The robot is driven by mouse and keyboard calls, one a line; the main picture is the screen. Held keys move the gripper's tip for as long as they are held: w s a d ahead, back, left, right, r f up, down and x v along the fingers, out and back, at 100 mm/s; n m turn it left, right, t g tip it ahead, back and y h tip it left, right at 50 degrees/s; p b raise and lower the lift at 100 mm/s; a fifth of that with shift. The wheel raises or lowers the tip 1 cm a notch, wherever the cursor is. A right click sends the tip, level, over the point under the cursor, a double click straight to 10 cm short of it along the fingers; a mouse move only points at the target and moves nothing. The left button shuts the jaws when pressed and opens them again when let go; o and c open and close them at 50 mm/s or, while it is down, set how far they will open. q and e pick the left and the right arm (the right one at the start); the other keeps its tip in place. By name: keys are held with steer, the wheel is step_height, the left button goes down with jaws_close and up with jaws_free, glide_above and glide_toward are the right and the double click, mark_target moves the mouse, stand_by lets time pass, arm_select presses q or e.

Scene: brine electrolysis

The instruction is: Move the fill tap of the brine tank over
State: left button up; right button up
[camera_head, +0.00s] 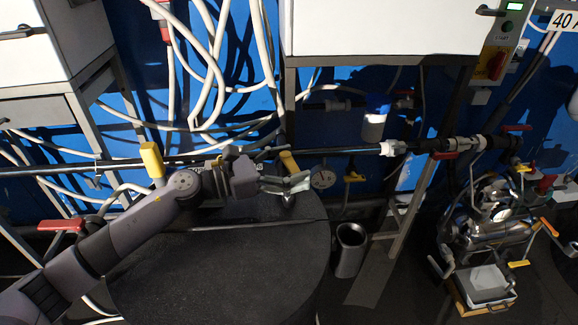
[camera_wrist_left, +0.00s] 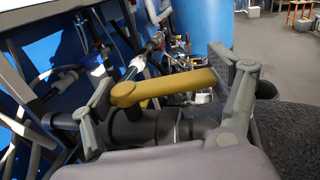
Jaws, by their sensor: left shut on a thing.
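The brine tank (camera_head: 215,262) is the large dark round vessel at the lower middle of the head view. A dark pipe runs along its back, with the yellow handle of the fill tap (camera_head: 289,161) on it. My left gripper (camera_head: 288,186) is at this tap, over the tank's back edge. In the left wrist view the yellow tap handle (camera_wrist_left: 165,86) lies crosswise between the two fingers of my left gripper (camera_wrist_left: 170,92), its far end against the right finger. The gripper is shut on the handle. My right gripper is not seen.
Another yellow handle (camera_head: 152,160) stands upright on the pipe to the left. A red handle (camera_head: 61,226) is further left. A metal cup (camera_head: 349,250) stands right of the tank. White cables hang behind.

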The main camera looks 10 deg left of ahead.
mark_target(291, 164)
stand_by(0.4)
arm_select(q)
steer(key=o, duration=1.6)
steer(key=shift+o, duration=0.2)
steer(key=shift+r, duration=0.1)
step_height(291, 164, up, 10)
steer(key=shift+f, duration=0.1)
